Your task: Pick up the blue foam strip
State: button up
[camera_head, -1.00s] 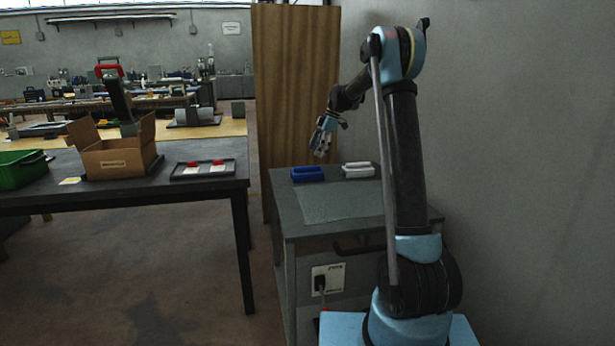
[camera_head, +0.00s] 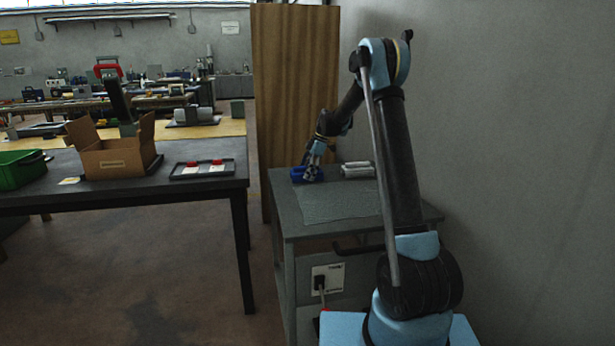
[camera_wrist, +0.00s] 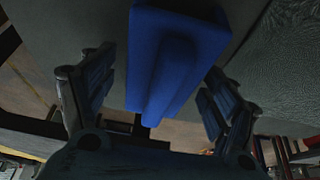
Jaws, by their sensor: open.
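The blue foam strip (camera_head: 297,174) lies on the back left of the grey cabinet top, partly hidden behind my gripper in the head view. In the wrist view the blue foam strip (camera_wrist: 165,60) runs lengthwise between my fingers. My gripper (camera_head: 311,174) is down at the strip, pointing downward. In the wrist view my gripper (camera_wrist: 155,95) is open, with one finger on each side of the strip and a visible gap on both sides.
A white-grey block (camera_head: 357,170) sits just right of the strip. A flat grey mat (camera_head: 335,205) covers the cabinet's middle. A wooden panel (camera_head: 290,90) stands behind. A dark table (camera_head: 215,184) with a cardboard box (camera_head: 112,160) stands to the left.

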jog(key=shift+a+f, duration=0.1)
jog(key=shift+c, duration=0.6)
jog(key=c, duration=0.7)
jog(key=shift+c, duration=0.2)
